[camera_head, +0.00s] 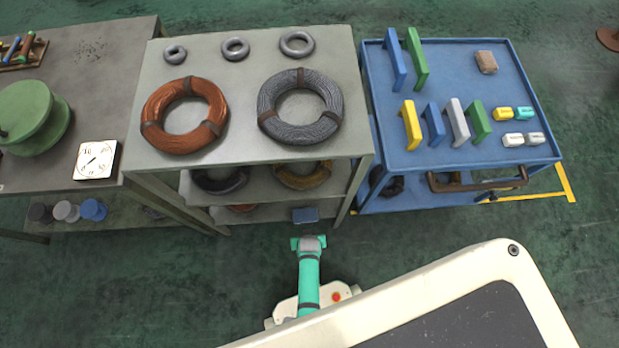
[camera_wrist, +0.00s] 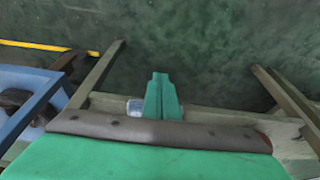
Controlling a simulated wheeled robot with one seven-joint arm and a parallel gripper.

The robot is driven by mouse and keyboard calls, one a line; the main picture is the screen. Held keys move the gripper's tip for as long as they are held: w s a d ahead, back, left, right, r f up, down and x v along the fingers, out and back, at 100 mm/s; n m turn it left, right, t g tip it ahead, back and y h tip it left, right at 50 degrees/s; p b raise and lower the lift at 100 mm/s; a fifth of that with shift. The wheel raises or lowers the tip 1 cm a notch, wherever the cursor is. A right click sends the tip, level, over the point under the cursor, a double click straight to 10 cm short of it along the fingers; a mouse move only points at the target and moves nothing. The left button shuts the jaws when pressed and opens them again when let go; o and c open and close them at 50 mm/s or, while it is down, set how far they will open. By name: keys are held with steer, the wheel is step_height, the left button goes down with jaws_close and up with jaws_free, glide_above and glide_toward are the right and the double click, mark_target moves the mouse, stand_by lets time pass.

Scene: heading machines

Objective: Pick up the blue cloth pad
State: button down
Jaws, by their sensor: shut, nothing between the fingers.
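The blue cloth pad (camera_head: 305,215) looks like a small flat blue block. It lies at the front right of the lowest shelf of the middle rack (camera_head: 240,224). My green arm reaches up from the bottom of the head view and ends just in front of this pad. In the wrist view my gripper (camera_wrist: 160,77) is shut and empty, its fingers together. A pale bluish patch (camera_wrist: 134,106) shows beside the fingers, mostly hidden behind them; I cannot tell if it is the pad.
Copper (camera_head: 184,115) and grey (camera_head: 300,107) wire coils lie on the rack top, with more coils on the shelf below. A blue cart (camera_head: 400,165) with coloured blocks stands right. A grey table (camera_head: 90,60) with a green spool stands left. Open green floor lies in front.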

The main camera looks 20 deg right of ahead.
mark_target(305, 215)
steer(key=shift+w+d+f, duration=0.2)
steer(key=shift+w+f, duration=0.1)
steer(key=shift+w, duration=0.45)
steer(key=shift+w+d+f, duration=0.15)
steer(key=shift+w+f, duration=0.2)
steer(key=shift+w, duration=0.35)
steer(key=shift+w+d+f, duration=0.2)
steer(key=shift+w+f, duration=0.1)
steer(key=shift+w, duration=0.45)
steer(key=shift+w+d, duration=0.2)
steer(key=shift+w, duration=0.65)
